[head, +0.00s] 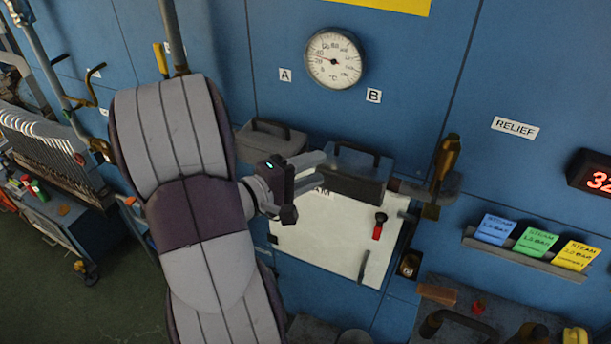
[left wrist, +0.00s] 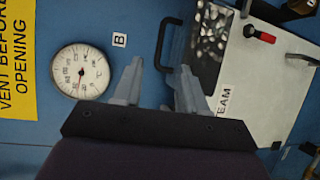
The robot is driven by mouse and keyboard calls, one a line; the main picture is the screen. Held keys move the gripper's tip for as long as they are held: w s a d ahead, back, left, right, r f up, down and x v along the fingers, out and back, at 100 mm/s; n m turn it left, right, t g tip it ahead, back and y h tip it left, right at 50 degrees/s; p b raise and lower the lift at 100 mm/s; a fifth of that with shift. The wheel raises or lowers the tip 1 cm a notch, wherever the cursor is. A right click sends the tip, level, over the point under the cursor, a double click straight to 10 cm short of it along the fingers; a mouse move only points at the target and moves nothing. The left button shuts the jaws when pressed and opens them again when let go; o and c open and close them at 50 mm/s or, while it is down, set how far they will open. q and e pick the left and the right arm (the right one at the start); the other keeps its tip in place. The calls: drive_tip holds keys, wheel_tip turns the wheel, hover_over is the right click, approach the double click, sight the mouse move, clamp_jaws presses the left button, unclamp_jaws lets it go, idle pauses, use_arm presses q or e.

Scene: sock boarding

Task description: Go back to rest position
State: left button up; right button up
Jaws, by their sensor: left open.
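My left arm fills the left-middle of the head view. My left gripper (head: 318,170) is open and empty, its grey fingers pointing right in front of the wall panel. In the left wrist view my left gripper (left wrist: 160,64) shows two spread fingers with nothing between them. A dark box with a handle (head: 357,178) is beyond the fingertips; I cannot tell how near. A white panel (head: 330,240) marked with a partly hidden STEAM label lies below; it also shows in the left wrist view (left wrist: 255,95). My right gripper is not in view.
A round gauge (head: 333,58) is on the blue wall above. A second dark handled box (head: 268,140) is behind my gripper. A tool cart (head: 60,215) stands left.

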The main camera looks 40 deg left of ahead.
use_arm(q)
drive_tip(key=shift+s+a, duration=0.15)
drive_tip(key=shift+s, duration=0.5)
